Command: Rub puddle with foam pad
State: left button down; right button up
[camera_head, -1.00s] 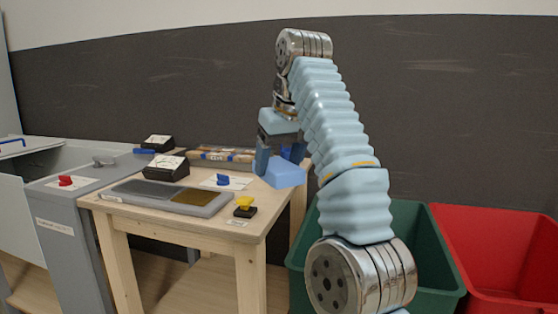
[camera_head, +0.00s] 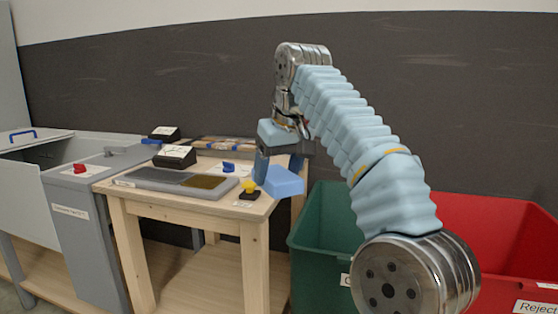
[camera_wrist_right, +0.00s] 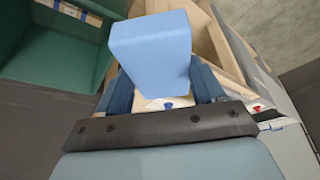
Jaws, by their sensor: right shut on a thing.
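The foam pad (camera_head: 284,182) is a light blue block held at the right end of the wooden table, above or just beside its right edge. My right gripper (camera_head: 279,163) is shut on it; the wrist view also shows the pad (camera_wrist_right: 150,52) between the two blue fingers (camera_wrist_right: 162,92). The puddle looks to be the brownish patch (camera_head: 206,182) on the right half of a grey tray (camera_head: 165,191) on the table. The pad is to the right of the patch and apart from it. My left gripper is out of view.
A yellow-knobbed switch (camera_head: 250,188), a blue switch (camera_head: 229,168) and black meter boxes (camera_head: 176,158) stand around the tray. A grey cabinet (camera_head: 82,230) is left of the table (camera_head: 195,208). Green (camera_head: 320,262) and red (camera_head: 485,215) bins stand right.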

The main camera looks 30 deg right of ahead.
jog(key=s+a+f, duration=0.1)
jog(key=a+f, duration=0.2)
jog(key=f, duration=1.4)
jog(key=a+f, duration=0.4)
jog(key=f, duration=1.3)
jog(key=s+a+f, duration=0.1)
jog(key=a+f, duration=0.3)
jog(key=f, duration=1.3)
jog(key=shift+s+a+n, duration=0.2)
jog(key=shift+s+n, duration=0.1)
jog(key=shift+n, duration=0.1)
